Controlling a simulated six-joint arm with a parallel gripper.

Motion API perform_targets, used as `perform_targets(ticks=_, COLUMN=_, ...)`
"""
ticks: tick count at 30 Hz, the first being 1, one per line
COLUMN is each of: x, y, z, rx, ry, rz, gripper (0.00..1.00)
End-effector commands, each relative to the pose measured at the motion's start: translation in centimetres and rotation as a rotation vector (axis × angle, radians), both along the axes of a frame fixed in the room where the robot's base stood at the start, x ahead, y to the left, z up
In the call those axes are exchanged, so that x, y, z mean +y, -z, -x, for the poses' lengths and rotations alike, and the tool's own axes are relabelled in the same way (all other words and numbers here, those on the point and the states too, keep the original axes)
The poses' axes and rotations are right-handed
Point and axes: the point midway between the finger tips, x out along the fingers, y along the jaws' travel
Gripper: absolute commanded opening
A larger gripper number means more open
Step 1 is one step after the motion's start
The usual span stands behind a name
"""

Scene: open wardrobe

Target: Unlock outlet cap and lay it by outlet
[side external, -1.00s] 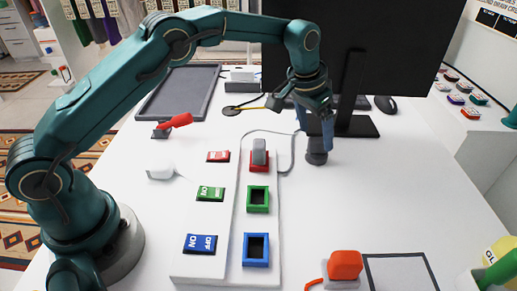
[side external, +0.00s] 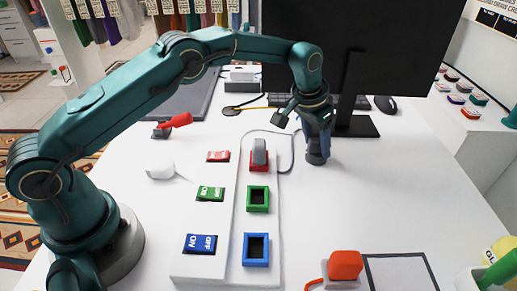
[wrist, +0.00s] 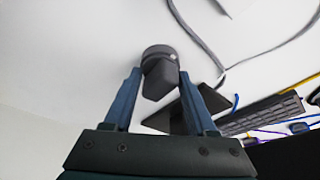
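A dark grey round piece with a block-shaped grip, which looks like the outlet cap (wrist: 159,82), stands on the white table beside the monitor foot. It also shows in the side view (side external: 317,157), partly hidden by my gripper. My gripper (side external: 319,148) points down over it. In the wrist view my gripper's two blue fingers (wrist: 160,72) are apart, one on each side of the grip, with their tips close to it. I cannot tell whether they touch it. Any outlet under the cap is hidden.
A white panel (side external: 225,255) carries a red socket (side external: 259,168) with a grey plug, a green socket (side external: 258,213), a blue socket (side external: 245,261) and switches. A cable loops between panel and cap. The monitor (side external: 385,60) stands close behind. Table right of the cap is clear.

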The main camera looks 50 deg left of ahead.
Motion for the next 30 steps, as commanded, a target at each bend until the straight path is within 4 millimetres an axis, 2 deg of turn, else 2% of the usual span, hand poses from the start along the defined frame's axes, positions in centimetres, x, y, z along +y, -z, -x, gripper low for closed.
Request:
perform_targets(ticks=4, x=-0.07, y=0.00, z=0.02, rx=0.001, ry=-0.064, rz=0.000, gripper=0.00)
perform_targets(ticks=15, x=0.04, y=0.01, z=-0.13, rx=-0.005, ry=-0.389, rz=0.000, gripper=0.00)
perform_targets(ticks=30, x=0.33, y=-0.23, z=-0.26, rx=-0.009, ry=-0.409, rz=0.000, gripper=0.00)
